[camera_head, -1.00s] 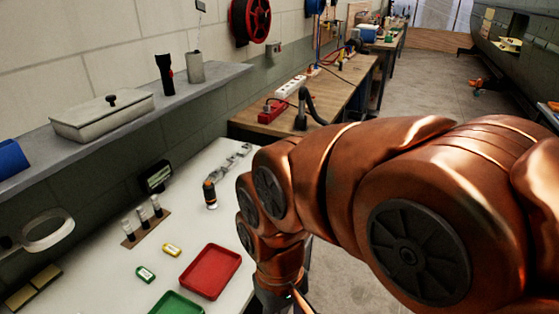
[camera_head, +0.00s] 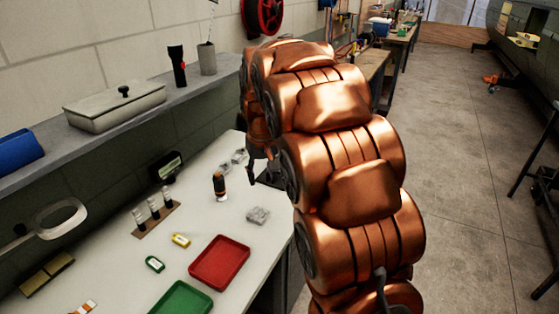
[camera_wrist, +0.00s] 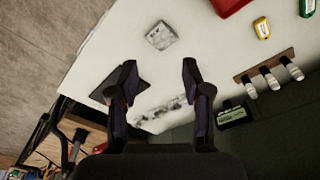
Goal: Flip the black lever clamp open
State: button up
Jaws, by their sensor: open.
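A flat dark plate (camera_head: 270,181) lies near the right edge of the white table, partly hidden by my arm. It may be the base of the black lever clamp, but I cannot make out a lever. In the wrist view, a dark angular plate (camera_wrist: 103,92) shows behind and beside the left finger. My gripper (camera_wrist: 158,78) is open and empty, pointing at the table with its two dark fingers well apart. In the head view, my gripper (camera_head: 262,160) is above the far part of the table near the dark plate, partly hidden by my arm.
A grey block (camera_head: 258,215) and grey metal pieces (camera_head: 232,160) lie near the gripper. An orange-and-black cylinder (camera_head: 219,186) stands left of the block. Red (camera_head: 219,262) and green (camera_head: 182,300) trays sit nearer. A shelf (camera_head: 200,85) runs along the wall.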

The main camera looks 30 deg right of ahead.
jog(key=w+d+f+t, duration=0.1)
jog(key=w+d+f, duration=0.4)
jog(key=w+d, duration=0.55)
jog(key=w+d+f+t, duration=0.2)
jog(key=w+d+f, duration=0.3)
jog(key=w+d, duration=0.5)
jog(key=shift+m+h, duration=0.3)
jog(key=shift+m, duration=0.1)
jog(key=shift+w+a+p+x, duration=0.15)
jog(key=shift+p+x, duration=0.3)
jog(key=shift+x, duration=0.95)
jog(key=shift+w+a+p+x, duration=0.15)
jog(key=shift+p+x, duration=0.3)
jog(key=shift+x, duration=0.9)
jog(key=shift+w+a+p+x, duration=0.1)
jog(key=shift+w+p+x, duration=0.25)
jog(key=shift+x, duration=1.05)
jog(key=shift+s+r, duration=0.1)
jog(key=shift+r, duration=0.1)
grip_shut()
